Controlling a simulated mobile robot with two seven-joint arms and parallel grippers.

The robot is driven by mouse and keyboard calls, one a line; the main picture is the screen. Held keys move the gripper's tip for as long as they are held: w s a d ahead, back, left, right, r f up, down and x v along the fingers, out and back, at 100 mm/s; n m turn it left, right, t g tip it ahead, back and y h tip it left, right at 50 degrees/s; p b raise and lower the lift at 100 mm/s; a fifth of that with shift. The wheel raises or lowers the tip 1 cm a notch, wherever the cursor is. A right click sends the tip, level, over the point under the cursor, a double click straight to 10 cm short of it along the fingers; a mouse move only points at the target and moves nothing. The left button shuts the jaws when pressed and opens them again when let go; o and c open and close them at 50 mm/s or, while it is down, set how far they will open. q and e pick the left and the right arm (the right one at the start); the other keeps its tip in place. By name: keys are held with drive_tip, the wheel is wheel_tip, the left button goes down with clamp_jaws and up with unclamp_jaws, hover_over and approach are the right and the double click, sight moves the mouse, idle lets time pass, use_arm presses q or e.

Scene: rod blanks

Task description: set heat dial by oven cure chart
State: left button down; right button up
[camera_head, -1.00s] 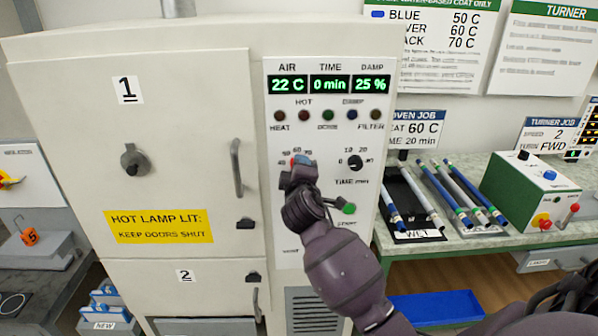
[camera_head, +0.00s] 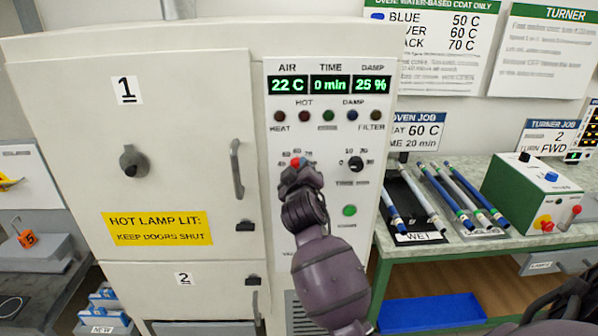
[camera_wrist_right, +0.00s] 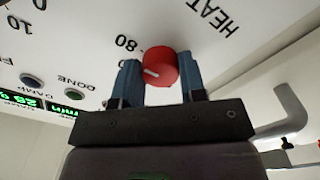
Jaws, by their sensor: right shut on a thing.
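The red heat dial (camera_head: 296,162) is on the oven's white control panel, left of the black time dial (camera_head: 356,164). My right gripper (camera_head: 297,170) is at the heat dial and hides the panel below it. In the right wrist view the blue fingers are on both sides of the red dial (camera_wrist_right: 160,66), shut on it. Its white pointer mark shows there, near a printed 80. The displays read 22 C, 0 min and 25 %. The oven job card (camera_head: 416,130) shows 60 C and 20 min. The cure chart (camera_head: 434,35) lists blue 50 C. My left gripper is not in view.
Oven door 1 (camera_head: 190,110) has a handle (camera_head: 236,168) left of the panel. A green button (camera_head: 349,211) is just right of my right wrist. Several rods (camera_head: 447,190) and a green control box (camera_head: 530,185) are on the bench at right.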

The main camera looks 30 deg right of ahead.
idle(0.3)
drive_tip(key=o, duration=0.9)
drive_tip(key=shift+o, duration=0.2)
drive_tip(key=shift+s, duration=0.1)
drive_tip(key=v, duration=1)
drive_tip(key=shift+s+b, duration=0.25)
drive_tip(key=shift+b, duration=0.05)
drive_tip(key=shift+a, duration=0.15)
